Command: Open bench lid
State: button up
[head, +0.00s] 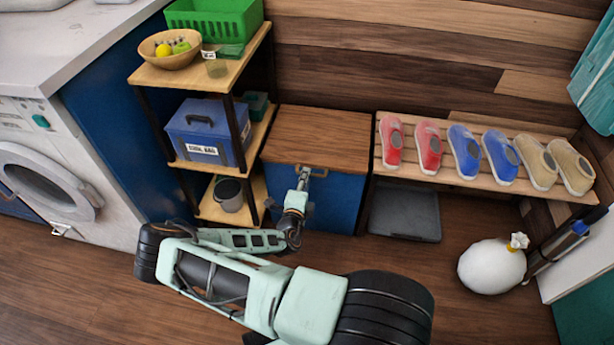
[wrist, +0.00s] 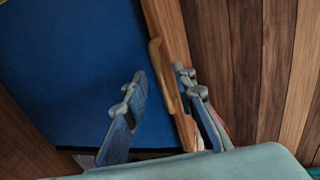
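The bench (head: 335,198) is a box with a blue front and a brown wooden lid (head: 320,138). The lid lies flat on the box, shut. A bar handle (head: 312,172) sits at the lid's front edge. My gripper (head: 303,180) is at this handle. In the wrist view the handle (wrist: 165,78) lies between the two spread fingers of my gripper (wrist: 158,82), with a gap on the left. The right fingertip is close to the handle; I cannot tell if it touches. The blue front (wrist: 70,70) fills the left of that view.
A shelf unit (head: 180,165) with a fruit bowl (head: 170,48) and a blue cool bag (head: 208,132) stands close on the left. A slatted shoe rack (head: 450,168) with several shoes stands on the right. A white sack (head: 491,266) lies on the floor at right.

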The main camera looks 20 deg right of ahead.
jog(key=shift+x, duration=1.55)
jog(key=shift+c, duration=0.2)
grip_shut()
